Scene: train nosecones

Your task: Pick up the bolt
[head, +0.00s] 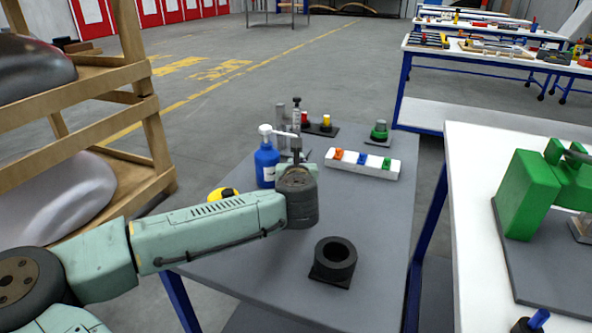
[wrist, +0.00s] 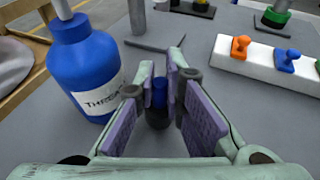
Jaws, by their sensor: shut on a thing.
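My gripper (wrist: 165,88) shows in the wrist view with purple pads on both fingers. It is shut on a small piece with a blue upper part and a dark rounded lower end, which I take to be the bolt (wrist: 158,96). The fingers hide part of it. In the head view my arm reaches over the grey table, and its wrist hides most of the gripper and the bolt.
A blue bottle (head: 267,165) stands close left of the gripper. A white block (head: 362,166) with orange, blue and green pieces lies to the right. A black ring-shaped holder (head: 335,262) sits nearer the front. The table (head: 385,225) is clear at front right.

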